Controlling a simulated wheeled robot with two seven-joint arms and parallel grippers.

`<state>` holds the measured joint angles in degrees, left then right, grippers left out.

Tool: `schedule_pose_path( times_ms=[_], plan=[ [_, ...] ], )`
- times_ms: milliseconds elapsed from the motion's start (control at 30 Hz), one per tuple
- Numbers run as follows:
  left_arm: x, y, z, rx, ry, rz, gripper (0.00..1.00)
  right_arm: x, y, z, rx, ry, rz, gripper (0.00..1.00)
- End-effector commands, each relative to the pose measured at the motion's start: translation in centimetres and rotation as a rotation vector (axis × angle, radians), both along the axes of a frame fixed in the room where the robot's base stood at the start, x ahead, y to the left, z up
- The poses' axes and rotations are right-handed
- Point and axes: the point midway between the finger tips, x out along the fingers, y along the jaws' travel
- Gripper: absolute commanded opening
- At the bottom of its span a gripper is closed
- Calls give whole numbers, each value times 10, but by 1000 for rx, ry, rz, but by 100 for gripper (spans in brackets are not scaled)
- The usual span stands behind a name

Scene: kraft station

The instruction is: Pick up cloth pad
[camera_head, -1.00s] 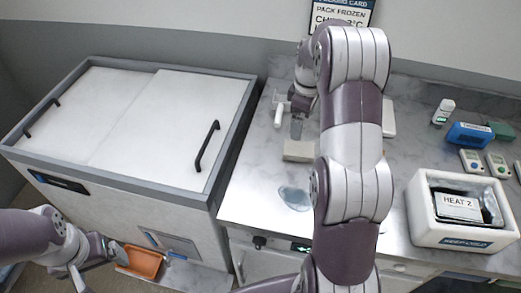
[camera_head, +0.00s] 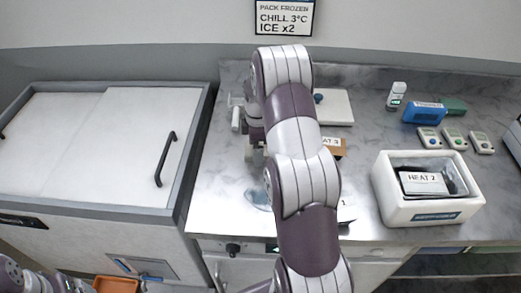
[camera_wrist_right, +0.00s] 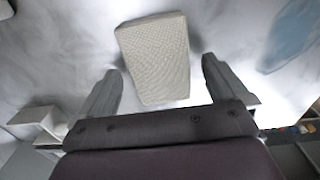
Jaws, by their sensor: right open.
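The cloth pad (camera_wrist_right: 154,45) is a beige, woven-textured block in the right wrist view, lying on the grey marbled counter. My right gripper (camera_wrist_right: 159,70) is open, with its two fingers on either side of the pad's near part and gaps between them and the pad. Nothing is held in it. In the head view my right arm hides the pad and most of that gripper. My left gripper (camera_head: 62,284) is at the bottom left corner of the head view, partly cut off; its jaws are unclear.
A white foam box (camera_head: 430,214) with a HEAT 2 pack stands right on the counter (camera_head: 365,140). A blue-grey translucent patch (camera_wrist_right: 297,35) lies near the pad. The lidded white chest (camera_head: 85,140) is left; an orange bin (camera_head: 116,285) is below.

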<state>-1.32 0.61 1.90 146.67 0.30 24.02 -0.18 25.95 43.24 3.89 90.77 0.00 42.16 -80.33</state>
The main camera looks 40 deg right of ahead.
Motion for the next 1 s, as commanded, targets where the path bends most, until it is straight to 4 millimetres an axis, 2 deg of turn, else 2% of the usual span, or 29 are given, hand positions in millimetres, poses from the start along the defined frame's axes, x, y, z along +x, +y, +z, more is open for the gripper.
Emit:
schedule_pose_path(
  times_ms=[200, 267, 300, 400, 767, 867, 1000],
  plan=[
    [0, 0, 0, 0, 1, 0, 87, 0, 0, -3, -1, -1, 0, 100],
    [0, 0, 0, 0, 1, 0, 87, 0, 0, -3, -1, -1, 0, 84],
    [0, 0, 0, 0, 1, 0, 87, 0, 0, -3, -1, -1, 0, 71],
    [0, 0, 0, 0, 1, 0, 87, 0, 0, -3, -1, -1, 0, 40],
    [0, 0, -2, 0, 1, 0, 87, 1, 0, 1, -1, -2, 0, 40],
    [0, 0, -4, 0, 1, 0, 87, 1, 0, 12, -2, -4, 0, 40],
    [0, 0, -9, 0, 0, 0, 87, 1, -1, 36, -3, -5, 0, 40]
  ],
)
